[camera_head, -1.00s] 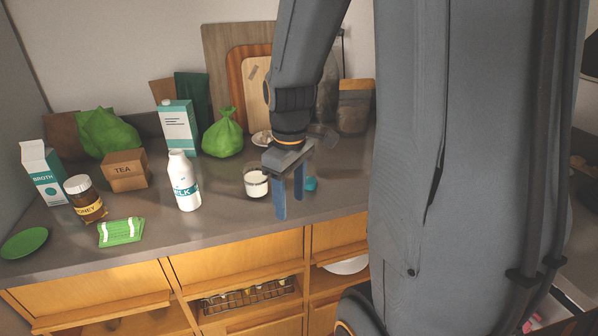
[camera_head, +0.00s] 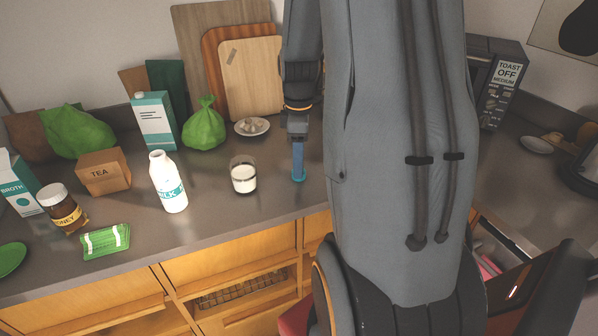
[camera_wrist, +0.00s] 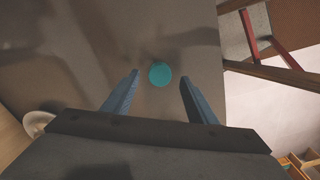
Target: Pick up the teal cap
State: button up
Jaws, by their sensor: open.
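The teal cap (camera_wrist: 160,73) is a small round disc lying on the grey countertop. In the wrist view it sits ahead of my gripper (camera_wrist: 158,87), between the lines of the two blue fingers and a little beyond their tips. My gripper is open and empty, pointing down at the counter. In the head view my gripper (camera_head: 298,178) is seen edge-on, and the cap (camera_head: 299,176) shows as a teal sliver at the finger's lower end, mostly hidden. I cannot tell whether the fingers touch the counter.
A glass of milk (camera_head: 243,175) stands just left of my gripper. A small plate (camera_head: 252,127) lies behind it, near cutting boards (camera_head: 252,80). The counter's front edge is close.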

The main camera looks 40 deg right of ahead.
jog(key=shift+f, duration=1.2)
jog(key=c, duration=1.1)
notch_tip(320, 180, up, 10)
jog(key=b, duration=0.1)
jog(key=shift+b, duration=0.35)
